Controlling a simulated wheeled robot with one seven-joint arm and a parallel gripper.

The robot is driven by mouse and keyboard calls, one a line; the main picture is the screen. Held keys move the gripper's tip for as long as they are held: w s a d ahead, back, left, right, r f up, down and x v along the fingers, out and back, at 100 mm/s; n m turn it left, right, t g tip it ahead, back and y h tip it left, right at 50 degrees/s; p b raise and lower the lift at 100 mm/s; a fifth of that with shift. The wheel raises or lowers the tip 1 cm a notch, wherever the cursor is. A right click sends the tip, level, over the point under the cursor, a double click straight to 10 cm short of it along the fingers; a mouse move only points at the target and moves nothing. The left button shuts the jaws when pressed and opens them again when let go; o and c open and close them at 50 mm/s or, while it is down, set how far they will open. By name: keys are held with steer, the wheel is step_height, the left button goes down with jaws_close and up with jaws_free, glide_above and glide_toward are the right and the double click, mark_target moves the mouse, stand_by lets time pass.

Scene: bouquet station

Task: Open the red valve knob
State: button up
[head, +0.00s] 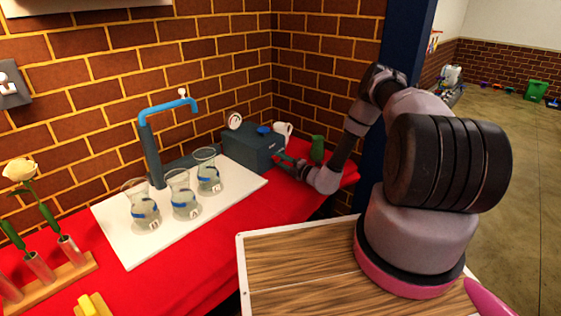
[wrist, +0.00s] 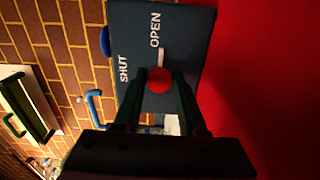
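The red valve knob (wrist: 159,80) is on the face of a dark blue-grey box (wrist: 185,45) lettered SHUT and OPEN. A short white mark shows just above the knob, below the word OPEN in the wrist view. My gripper (wrist: 160,84) has its two dark fingers on either side of the knob, with what look like narrow gaps; I cannot tell whether either finger touches it. In the head view the box (head: 240,149) stands at the back of the red table, and my gripper (head: 284,161) is at its right face. The knob is hidden there.
A blue tap (head: 168,106) stands behind a white board (head: 130,247) bearing three glass beakers (head: 184,195). A white mug (head: 282,131) and a green cup (head: 317,148) are close to my gripper. A gauge (head: 235,120) tops the box. Brick walls close off the back.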

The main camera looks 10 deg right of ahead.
steer(key=o, duration=0.3)
steer(key=shift+s+d, duration=0.1)
steer(key=v, duration=1)
steer(key=shift+s+d, duration=0.2)
steer(key=shift+s, duration=0.05)
